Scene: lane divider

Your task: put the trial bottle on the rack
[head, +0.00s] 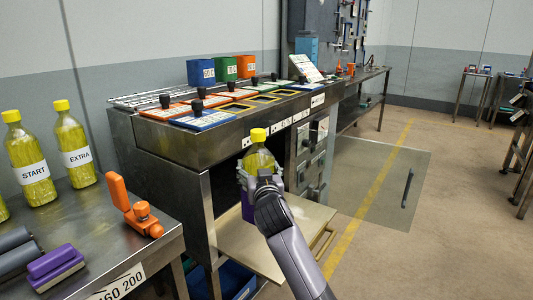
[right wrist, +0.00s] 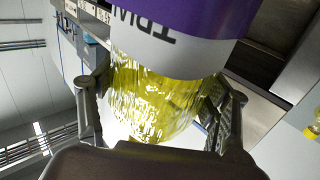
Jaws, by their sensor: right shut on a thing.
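The trial bottle (head: 259,158) has a yellow cap and yellow liquid. My right gripper (head: 260,174) is shut around its body and holds it upright, in front of the long metal bench. In the right wrist view the bottle (right wrist: 150,100) lies between both fingers, with a white label partly reading "TRI" and a purple part. The gripper hides part of the bottle in the head view. A slatted metal rack (head: 150,98) lies along the back left of the bench top, behind the colored trays, apart from the bottle. My left gripper is not in view.
Bottles labelled START (head: 33,172) and EXTRA (head: 76,158) stand on the left table (head: 100,238), near an orange tool (head: 132,208) and a purple block (head: 55,267).

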